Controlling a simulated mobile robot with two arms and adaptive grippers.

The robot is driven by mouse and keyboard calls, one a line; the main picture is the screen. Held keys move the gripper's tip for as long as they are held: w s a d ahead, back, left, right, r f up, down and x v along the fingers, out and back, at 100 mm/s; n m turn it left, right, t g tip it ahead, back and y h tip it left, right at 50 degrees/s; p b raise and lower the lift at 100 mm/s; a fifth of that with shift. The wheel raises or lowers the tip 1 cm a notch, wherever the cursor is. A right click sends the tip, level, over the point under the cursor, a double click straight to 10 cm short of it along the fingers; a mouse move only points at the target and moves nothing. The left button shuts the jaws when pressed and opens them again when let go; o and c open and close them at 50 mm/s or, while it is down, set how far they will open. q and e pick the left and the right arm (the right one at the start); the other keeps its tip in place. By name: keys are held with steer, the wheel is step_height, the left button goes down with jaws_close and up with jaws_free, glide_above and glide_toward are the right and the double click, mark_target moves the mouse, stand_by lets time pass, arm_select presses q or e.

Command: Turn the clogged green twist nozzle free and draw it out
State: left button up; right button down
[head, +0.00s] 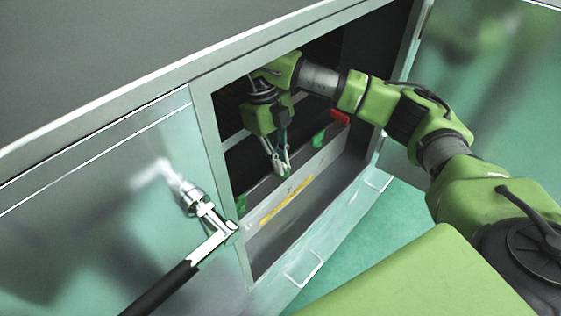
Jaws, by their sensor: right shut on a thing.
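A grey metal bar (300,185) with a yellow strip (287,201) lies inside the open cabinet bay. Small green nozzles sit along its top edge: one at the left end (241,204), one toward the right (318,140), and a green nozzle (286,173) between them. My right gripper (281,164) reaches down into the bay, its fingers shut on this middle nozzle, which they mostly hide. The nozzle appears to be still at the bar's top edge; whether it is loose, I cannot tell. My left gripper is not in view.
A red block (340,117) sits near the bar's right end. A lever with a black grip (160,290) sticks out from the panel at left. An open door (480,80) stands at right.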

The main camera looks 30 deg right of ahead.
steer(key=shift+r+p, duration=0.75)
steer(key=shift+r, duration=0.45)
stand_by(0.4)
steer(key=shift+r+p, duration=1.8)
steer(key=shift+r, duration=0.5)
steer(key=shift+f, duration=0.1)
steer(key=n, duration=0.3)
steer(key=shift+s+a+f+h, duration=0.15)
steer(key=shift+s+h, duration=0.15)
steer(key=shift+s, duration=0.05)
steer(key=n, duration=0.3)
steer(key=s+n+t+h+b, duration=0.1)
steer(key=shift+a+f, duration=0.25)
steer(key=s+a+n+t+y+b, duration=0.1)
steer(key=s+n, duration=0.4)
steer(key=n, duration=0.7)
steer(key=s+a+n+t+y+b, duration=0.1)
steer(key=s+a+n+t, duration=0.2)
steer(key=n, duration=1)
steer(key=shift+s+f+t+y, duration=0.3)
steer(key=shift+s+t, duration=0.2)
steer(key=shift+s, duration=0.65)
